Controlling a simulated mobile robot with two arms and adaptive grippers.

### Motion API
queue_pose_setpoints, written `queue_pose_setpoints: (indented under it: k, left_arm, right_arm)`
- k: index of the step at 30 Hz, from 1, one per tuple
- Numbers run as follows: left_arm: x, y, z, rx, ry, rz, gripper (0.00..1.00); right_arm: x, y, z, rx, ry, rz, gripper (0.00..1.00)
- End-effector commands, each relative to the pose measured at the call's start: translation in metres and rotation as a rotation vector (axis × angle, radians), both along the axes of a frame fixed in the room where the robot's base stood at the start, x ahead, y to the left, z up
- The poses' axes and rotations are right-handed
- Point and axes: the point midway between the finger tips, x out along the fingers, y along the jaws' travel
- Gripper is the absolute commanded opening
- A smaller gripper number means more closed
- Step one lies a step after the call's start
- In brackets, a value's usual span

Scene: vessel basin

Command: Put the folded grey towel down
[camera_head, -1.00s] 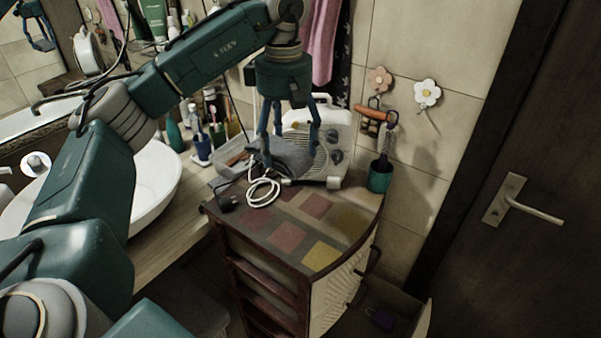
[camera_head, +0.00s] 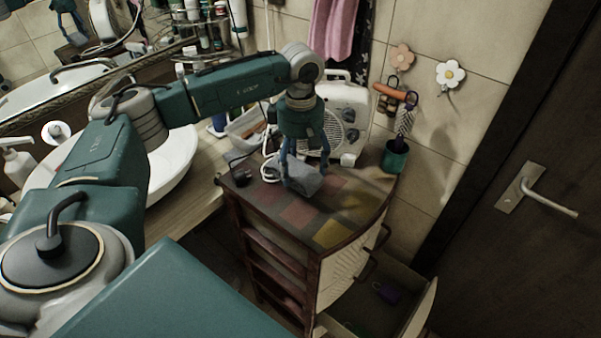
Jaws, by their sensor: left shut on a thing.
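The folded grey towel (camera_head: 299,178) is a small bundle at the back of the tiled top of the corner cabinet (camera_head: 291,214). My left gripper (camera_head: 303,180) points down, with its blue fingers shut on the towel. The towel is at or just above the tiles; I cannot tell whether it touches them. The fingers hide part of it. My right gripper is not in view.
A white fan heater (camera_head: 346,118) stands right behind the towel, with its white cord (camera_head: 268,170) to the left. A teal cup (camera_head: 395,157) stands at the back right corner. The cabinet top's front tiles are clear. A drawer (camera_head: 397,297) hangs open below.

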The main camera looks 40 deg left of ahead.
Motion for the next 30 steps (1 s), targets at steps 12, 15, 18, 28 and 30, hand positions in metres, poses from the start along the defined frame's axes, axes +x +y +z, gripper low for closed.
queue_pose_setpoints:
  k: [12,15,18,28,30]
  left_arm:
    - [-0.001,0.000,-0.042,0.000,0.002,-0.001,0.48]
    - [-0.001,0.000,-0.042,0.000,0.002,-0.001,0.48]
    - [-0.001,0.000,-0.043,0.000,0.002,-0.001,0.48]
    - [-0.001,0.000,-0.045,0.001,0.003,-0.001,0.92]
    - [-0.001,0.000,-0.045,0.001,0.003,-0.001,0.92]
  right_arm:
    - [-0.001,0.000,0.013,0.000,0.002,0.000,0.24]
    - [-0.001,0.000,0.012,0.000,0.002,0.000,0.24]
    - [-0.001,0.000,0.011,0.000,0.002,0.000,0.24]
    - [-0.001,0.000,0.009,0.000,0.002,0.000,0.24]
    - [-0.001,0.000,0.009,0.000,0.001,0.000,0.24]
